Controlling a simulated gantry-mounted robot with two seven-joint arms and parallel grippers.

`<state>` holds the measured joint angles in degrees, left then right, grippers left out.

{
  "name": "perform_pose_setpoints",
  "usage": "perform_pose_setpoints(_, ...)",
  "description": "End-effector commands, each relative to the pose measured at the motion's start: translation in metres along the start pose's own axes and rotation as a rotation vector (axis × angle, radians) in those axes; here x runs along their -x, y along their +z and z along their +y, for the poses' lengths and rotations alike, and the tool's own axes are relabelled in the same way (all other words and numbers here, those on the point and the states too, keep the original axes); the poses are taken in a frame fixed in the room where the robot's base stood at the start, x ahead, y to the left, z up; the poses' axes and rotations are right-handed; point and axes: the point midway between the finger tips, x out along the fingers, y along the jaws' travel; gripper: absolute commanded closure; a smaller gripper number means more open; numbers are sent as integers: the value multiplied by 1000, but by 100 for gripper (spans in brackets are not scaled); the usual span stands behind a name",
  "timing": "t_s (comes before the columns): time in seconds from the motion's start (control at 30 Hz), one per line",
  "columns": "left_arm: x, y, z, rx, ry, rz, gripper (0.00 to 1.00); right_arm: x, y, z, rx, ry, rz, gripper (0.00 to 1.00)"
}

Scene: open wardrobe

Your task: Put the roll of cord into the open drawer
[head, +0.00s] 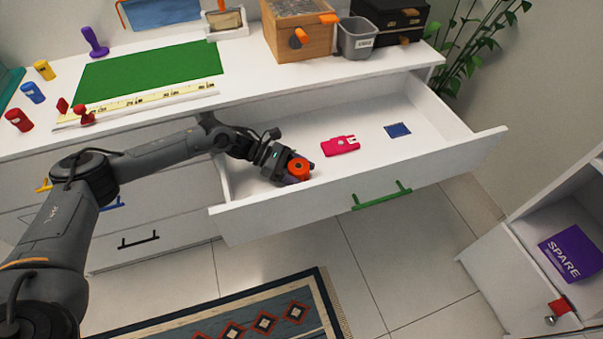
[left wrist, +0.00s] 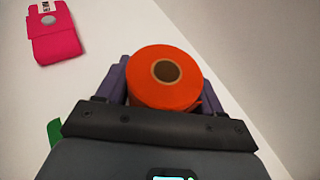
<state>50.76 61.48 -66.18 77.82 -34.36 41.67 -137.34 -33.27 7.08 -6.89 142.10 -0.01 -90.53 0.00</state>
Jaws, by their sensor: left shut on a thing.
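The roll of cord (head: 299,168) is an orange cylinder with a dark round core. It also shows in the left wrist view (left wrist: 165,72), between the two purple fingers. My left gripper (head: 293,170) is shut on the roll. It holds the roll inside the outline of the open drawer (head: 420,168), near its left front corner. I cannot tell whether the roll touches the drawer floor. A pink pouch-like thing (head: 340,145) and a small blue item (head: 397,130) lie in the drawer. My right gripper is not in view.
The drawer's front panel has a green handle (head: 382,196). On the top stand a green mat (head: 150,72), a wooden box (head: 297,35) and a grey bin (head: 356,38). A purple SPARE box (head: 571,252) sits at the right.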

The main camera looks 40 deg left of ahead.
Motion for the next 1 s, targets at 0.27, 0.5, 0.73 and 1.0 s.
perform_pose_setpoints(0.27,-1,-3,0,0,0,0,30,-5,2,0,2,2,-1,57)
perform_pose_setpoints(0.5,-1,-3,0,0,0,0,8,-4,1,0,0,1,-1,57)
perform_pose_setpoints(0.73,-1,-1,0,0,0,0,8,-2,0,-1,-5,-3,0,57)
perform_pose_setpoints(1.0,26,2,1,1,3,2,8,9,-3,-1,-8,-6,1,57)
